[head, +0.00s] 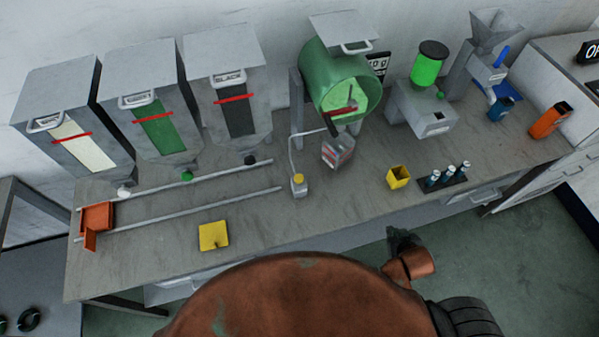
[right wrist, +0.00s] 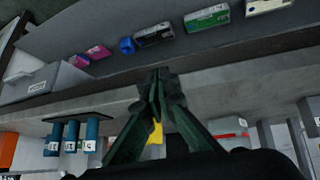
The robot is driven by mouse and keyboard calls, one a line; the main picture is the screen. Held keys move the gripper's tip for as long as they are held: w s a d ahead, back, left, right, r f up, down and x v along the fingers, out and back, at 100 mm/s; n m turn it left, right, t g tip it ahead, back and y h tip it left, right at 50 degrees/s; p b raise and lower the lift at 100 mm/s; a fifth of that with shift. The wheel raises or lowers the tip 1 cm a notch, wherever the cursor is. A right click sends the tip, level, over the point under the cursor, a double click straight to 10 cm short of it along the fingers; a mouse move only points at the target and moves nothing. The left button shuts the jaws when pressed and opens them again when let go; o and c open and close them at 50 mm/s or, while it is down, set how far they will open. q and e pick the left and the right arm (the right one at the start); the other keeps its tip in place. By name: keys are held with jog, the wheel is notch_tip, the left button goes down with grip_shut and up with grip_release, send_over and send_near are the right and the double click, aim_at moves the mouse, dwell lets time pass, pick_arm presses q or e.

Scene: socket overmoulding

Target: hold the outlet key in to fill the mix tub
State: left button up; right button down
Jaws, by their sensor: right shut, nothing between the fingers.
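The green drum (head: 325,80) stands at the back of the bench, its open face showing a green inside and a red piece. Below its mouth is a small grey-and-red container (head: 338,150), tilted in the picture. A small box with a yellow top (head: 298,184) stands beside it on a thin pipe; whether this is the outlet key, I cannot tell. A yellow tub (head: 398,176) stands to the right; I cannot tell which is the mix tub. My right gripper (head: 402,240) is off the bench's front edge, shut and empty; its fingers show in the right wrist view (right wrist: 156,85). My left gripper is not in view.
Three hoppers (head: 150,110) stand at the left behind two rails (head: 180,200) with an orange tray (head: 97,216). A yellow plate (head: 213,236) lies in front. A rack of blue vials (head: 445,178) and an orange box (head: 550,119) are right.

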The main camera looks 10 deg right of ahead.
jog(key=s+a+f+g, duration=0.15)
jog(key=s+f, duration=0.35)
jog(key=f, duration=0.7)
jog(key=s+a+f+n+g+y, duration=0.15)
jog(key=s+f, duration=0.35)
jog(key=f, duration=0.6)
jog(key=s+a+f+m+g, duration=0.1)
jog(key=s+f+g, duration=0.3)
jog(key=f, duration=0.8)
jog(key=s+f, duration=0.5)
jog(key=s, duration=0.3)
jog(key=s+f, duration=0.6)
jog(key=s, duration=0.3)
jog(key=shift+f+n+t, duration=0.3)
jog(key=shift+n, duration=0.15)
jog(key=shift+a, duration=0.1)
